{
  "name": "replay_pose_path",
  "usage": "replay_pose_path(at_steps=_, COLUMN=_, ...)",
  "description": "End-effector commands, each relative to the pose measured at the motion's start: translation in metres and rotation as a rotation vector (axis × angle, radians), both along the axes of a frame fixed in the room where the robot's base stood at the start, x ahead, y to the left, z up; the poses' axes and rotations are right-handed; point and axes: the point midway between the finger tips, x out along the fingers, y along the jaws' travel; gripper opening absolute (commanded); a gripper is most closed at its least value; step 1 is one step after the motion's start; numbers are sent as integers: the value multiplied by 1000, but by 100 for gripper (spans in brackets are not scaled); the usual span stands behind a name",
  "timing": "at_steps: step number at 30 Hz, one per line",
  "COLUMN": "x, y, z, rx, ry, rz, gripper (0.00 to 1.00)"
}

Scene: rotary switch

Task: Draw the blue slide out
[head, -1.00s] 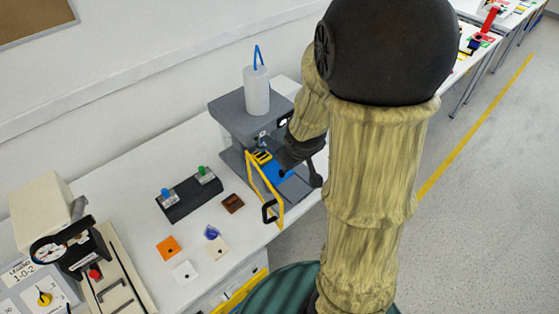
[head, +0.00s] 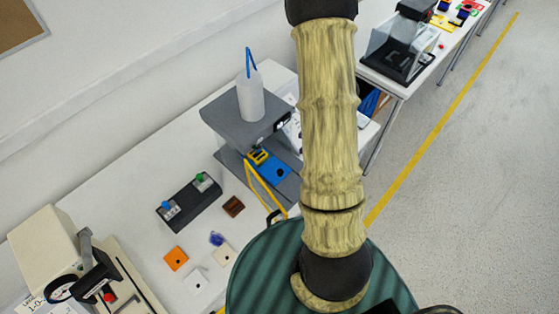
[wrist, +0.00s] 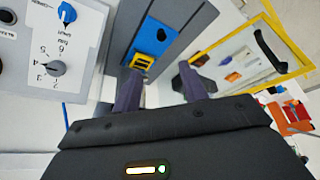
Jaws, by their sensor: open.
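The blue slide (head: 274,172) is a flat blue plate with a dark round hole, lying in the grey machine (head: 222,106). In the wrist view the slide (wrist: 153,37) lies beyond my fingertips, with a yellow slotted piece (wrist: 142,62) at its near end. My gripper (wrist: 160,74) is open, with nothing between its fingers. Its left fingertip is close to the yellow piece; I cannot tell whether they touch. The yellow-framed clear door (wrist: 218,49) with a black handle stands open to the right. My gripper does not show clearly in the head view.
A bottle (head: 251,98) stands on the machine. A dark switch box (head: 189,203), a brown block (head: 233,206) and several small plates lie on the bench.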

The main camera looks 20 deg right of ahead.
Motion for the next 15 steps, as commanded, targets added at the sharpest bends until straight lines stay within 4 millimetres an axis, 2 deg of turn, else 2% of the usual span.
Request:
replay_pose_path(at_steps=10, x=1, y=2, z=-2, rx=1, ry=2, rz=8, gripper=43)
replay_pose_path(at_steps=15, x=2, y=6, z=-14, rx=0, ry=4, rz=5, gripper=43)
